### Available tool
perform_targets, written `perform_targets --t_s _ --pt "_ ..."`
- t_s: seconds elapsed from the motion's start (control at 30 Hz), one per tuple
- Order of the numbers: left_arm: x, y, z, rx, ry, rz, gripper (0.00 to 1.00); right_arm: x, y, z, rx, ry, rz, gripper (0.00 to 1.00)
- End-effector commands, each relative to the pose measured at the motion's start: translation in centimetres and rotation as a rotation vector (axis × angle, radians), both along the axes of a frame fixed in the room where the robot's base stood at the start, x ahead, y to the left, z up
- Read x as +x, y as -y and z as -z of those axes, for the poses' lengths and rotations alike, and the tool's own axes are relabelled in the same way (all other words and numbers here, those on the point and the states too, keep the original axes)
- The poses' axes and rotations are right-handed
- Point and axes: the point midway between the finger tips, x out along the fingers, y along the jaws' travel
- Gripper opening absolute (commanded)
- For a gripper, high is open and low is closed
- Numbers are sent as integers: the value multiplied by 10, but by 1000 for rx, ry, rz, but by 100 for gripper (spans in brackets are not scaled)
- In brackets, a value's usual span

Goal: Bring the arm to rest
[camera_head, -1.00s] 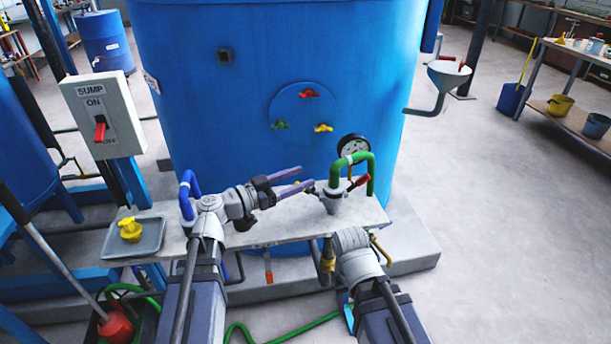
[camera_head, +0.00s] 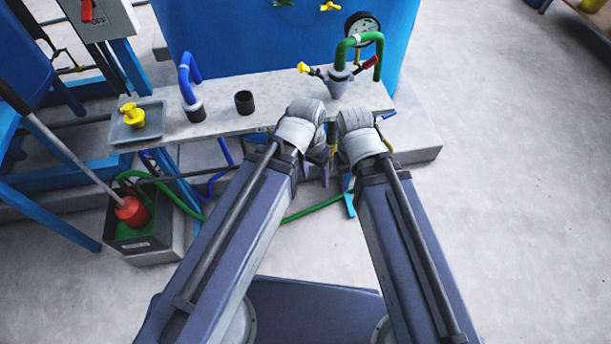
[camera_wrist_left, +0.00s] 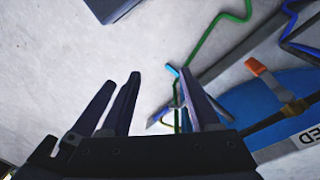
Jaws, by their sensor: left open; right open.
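My left arm (camera_head: 298,130) has its wrist at the front edge of the grey bench. Its gripper points down and is mostly hidden behind the wrist in the head view. In the left wrist view my left gripper (camera_wrist_left: 160,85) is open, with nothing between its fingers. My right arm (camera_head: 362,135) stands close beside the left one, its wrist also at the bench edge. Its gripper is mostly hidden below the wrist, and no held object shows.
A box (camera_head: 135,236) stands lower left. Open floor lies right.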

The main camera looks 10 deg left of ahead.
Motion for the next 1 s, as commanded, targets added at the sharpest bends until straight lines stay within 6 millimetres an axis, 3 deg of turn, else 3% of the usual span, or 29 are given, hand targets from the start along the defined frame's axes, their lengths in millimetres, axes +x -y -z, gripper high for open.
perform_targets --t_s 0.2,0.67,0.87,1.0 --pt "-12 -20 0 201 1 -115 62 0 0 0 0 0 0 50" --pt "-12 -24 -7 222 4 -131 62 0 0 -7 0 0 0 50" --pt "-12 -23 -42 221 4 -131 62 0 0 -42 0 0 0 50" --pt "-12 -23 -81 221 4 -131 62 0 0 -81 0 0 0 50"
